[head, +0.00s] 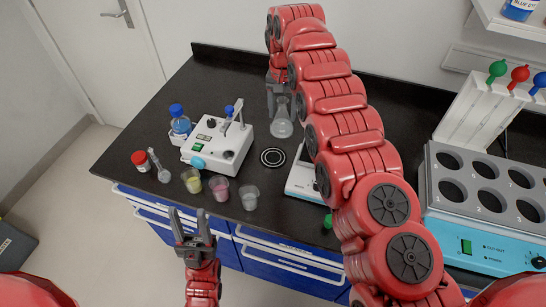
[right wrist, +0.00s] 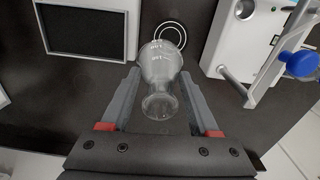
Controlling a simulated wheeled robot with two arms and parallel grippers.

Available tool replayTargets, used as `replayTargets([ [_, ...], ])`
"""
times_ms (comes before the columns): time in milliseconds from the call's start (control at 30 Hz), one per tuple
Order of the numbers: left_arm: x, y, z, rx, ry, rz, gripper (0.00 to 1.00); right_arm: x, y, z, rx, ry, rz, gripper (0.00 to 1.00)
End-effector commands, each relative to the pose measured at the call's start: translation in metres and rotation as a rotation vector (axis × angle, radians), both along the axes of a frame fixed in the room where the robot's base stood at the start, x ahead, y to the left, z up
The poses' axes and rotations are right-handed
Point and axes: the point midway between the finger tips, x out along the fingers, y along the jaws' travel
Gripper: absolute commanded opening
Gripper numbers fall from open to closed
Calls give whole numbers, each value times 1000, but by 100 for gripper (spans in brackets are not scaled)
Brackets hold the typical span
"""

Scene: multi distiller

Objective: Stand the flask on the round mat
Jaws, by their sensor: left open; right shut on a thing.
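The clear glass flask (head: 282,124) is in my right gripper (head: 278,88), which is shut on its neck from behind. In the right wrist view the flask (right wrist: 160,68) sits between the two fingers (right wrist: 160,88), its wide body toward the mat. The round mat (head: 272,157), black with white rings, lies bare on the bench, just in front of the flask. In the right wrist view the flask's body partly overlaps the mat (right wrist: 172,36). I cannot tell whether the flask's base touches the bench. My left gripper (head: 190,214) is open and empty, in front of the bench.
Left of the mat stands a white device (head: 217,145) with a blue knob. Three small cups, including a pink one (head: 219,188), line the front edge. A white device (head: 303,180) is right of the mat, partly behind my right arm. A large tube block (head: 475,215) stands at right.

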Motion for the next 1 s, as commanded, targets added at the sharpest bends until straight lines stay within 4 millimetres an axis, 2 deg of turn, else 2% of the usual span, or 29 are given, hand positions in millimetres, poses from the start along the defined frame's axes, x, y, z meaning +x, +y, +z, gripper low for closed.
replayTargets([
  [667,0,0,-3,0,0,0,50,-7,25,-14,3,-2,-55,0],
  [867,0,0,7,0,0,0,50,-8,26,-33,1,0,-60,0],
  [1000,0,0,19,0,0,0,50,-10,26,-60,-1,5,-59,0],
])
